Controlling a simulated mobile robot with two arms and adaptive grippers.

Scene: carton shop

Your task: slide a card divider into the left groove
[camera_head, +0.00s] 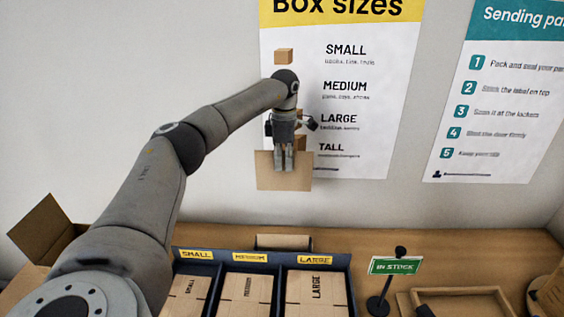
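A tan card divider (300,182) hangs upright in the air in front of the wall poster, above the back of the counter. My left gripper (283,160) points down with its fingers over the card's upper middle. The fingers are close together and appear shut on the card. No groove can be made out in this view. An open carton (42,228) with raised flaps stands at the far left, partly hidden by my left arm; its inside is not visible. My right gripper is not in view.
A dark rack (277,268) holds flat cartons under SMALL, MEDIUM and LARGE labels. A green IN STOCK sign (396,265) stands right of it, beside a shallow wooden tray (455,293). Bare counter (480,240) shows behind the tray.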

